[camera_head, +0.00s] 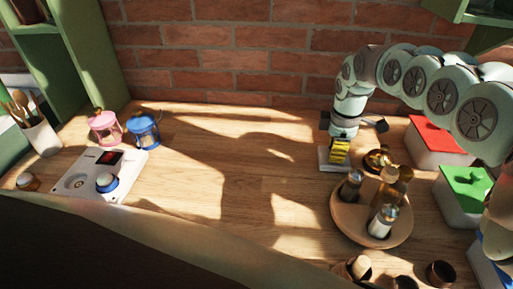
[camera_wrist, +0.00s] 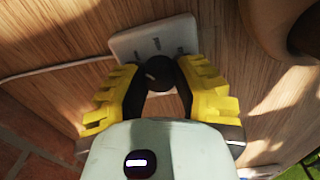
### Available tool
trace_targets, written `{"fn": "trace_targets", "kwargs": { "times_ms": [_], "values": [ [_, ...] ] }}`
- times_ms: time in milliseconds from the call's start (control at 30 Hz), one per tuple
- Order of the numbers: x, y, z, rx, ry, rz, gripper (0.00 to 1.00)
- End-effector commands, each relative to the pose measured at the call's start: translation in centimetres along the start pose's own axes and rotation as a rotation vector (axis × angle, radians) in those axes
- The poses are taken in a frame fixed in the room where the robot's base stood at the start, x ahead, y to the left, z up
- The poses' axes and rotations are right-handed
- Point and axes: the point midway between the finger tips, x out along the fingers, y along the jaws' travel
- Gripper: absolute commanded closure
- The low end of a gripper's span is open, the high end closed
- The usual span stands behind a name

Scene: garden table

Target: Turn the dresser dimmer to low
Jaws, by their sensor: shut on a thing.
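The dimmer is a white box (camera_wrist: 150,38) with small dark marks on its face and a white cord running left in the wrist view. In the head view its white base (camera_head: 327,163) shows at the right of centre, against the table. My gripper (camera_wrist: 160,80) has its yellow fingers on either side of the dimmer's round black knob (camera_wrist: 160,72) and is shut on it. In the head view my gripper (camera_head: 340,152) points down at the box and hides most of it. The knob's setting cannot be read.
A round wooden tray (camera_head: 350,225) with several bottles stands just in front of my gripper. Red-lidded (camera_head: 435,135) and green-lidded (camera_head: 466,188) boxes stand to the right. A white panel with a blue knob (camera_head: 106,182) lies far left. The table's middle is clear.

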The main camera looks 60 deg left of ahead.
Motion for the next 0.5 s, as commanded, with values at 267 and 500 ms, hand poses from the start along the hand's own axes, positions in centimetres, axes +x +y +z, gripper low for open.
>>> {"fn": "trace_targets", "kwargs": {
  "times_ms": [267,500],
  "values": [
    [0.09,0.06,0.14,0.004,0.000,0.002,0.61],
    [0.04,0.03,0.08,0.003,0.000,0.001,0.37]
  ]
}}
